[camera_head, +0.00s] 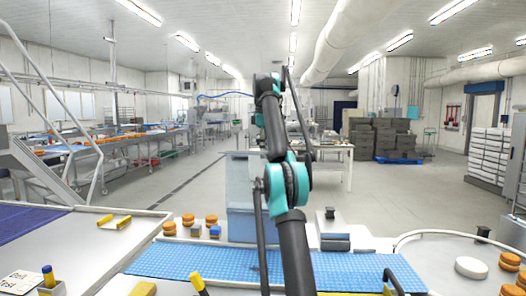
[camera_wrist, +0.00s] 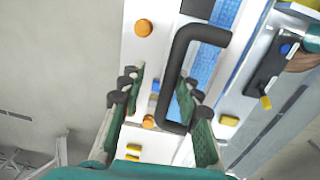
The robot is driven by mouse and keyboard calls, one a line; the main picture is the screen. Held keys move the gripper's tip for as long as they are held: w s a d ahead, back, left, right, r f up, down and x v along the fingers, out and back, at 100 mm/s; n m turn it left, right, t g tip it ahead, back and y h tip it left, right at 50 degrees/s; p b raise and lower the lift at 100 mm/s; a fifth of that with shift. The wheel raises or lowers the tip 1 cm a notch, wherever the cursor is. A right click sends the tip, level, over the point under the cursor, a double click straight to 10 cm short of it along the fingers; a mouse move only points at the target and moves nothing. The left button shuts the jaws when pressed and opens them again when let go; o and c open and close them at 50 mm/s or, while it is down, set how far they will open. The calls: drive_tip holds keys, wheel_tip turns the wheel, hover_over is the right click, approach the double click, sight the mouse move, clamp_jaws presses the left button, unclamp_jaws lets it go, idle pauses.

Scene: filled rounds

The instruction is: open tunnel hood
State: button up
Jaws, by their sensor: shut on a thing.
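A black bar handle (camera_wrist: 172,75) crosses the middle of the wrist view, bent at its upper and lower ends. My gripper (camera_wrist: 158,100) has its green fingers on either side of the bar's lower part and is shut on it; the exact contact is partly hidden. In the head view my arm rises in front of the blue belt, and its far end is high and small, so the fingers cannot be made out there. A pale blue box-like panel (camera_head: 240,205) stands behind the belt, left of my arm; I cannot tell whether it is the tunnel hood.
The blue belt (camera_head: 190,263) runs across the front. Orange-brown rounds (camera_head: 188,220) stand on its far side. At the right, a white disc (camera_head: 471,267) lies on a pale table. Dark stacked crates (camera_head: 380,138) stand far back.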

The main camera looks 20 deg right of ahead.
drive_tip(key=shift+o, duration=1)
drive_tip(key=shift+w+d+f, duration=0.15)
drive_tip(key=shift+w+f, duration=0.1)
drive_tip(key=shift+w, duration=0.15)
drive_tip(key=shift+s+r, duration=0.1)
drive_tip(key=shift+s, duration=0.15)
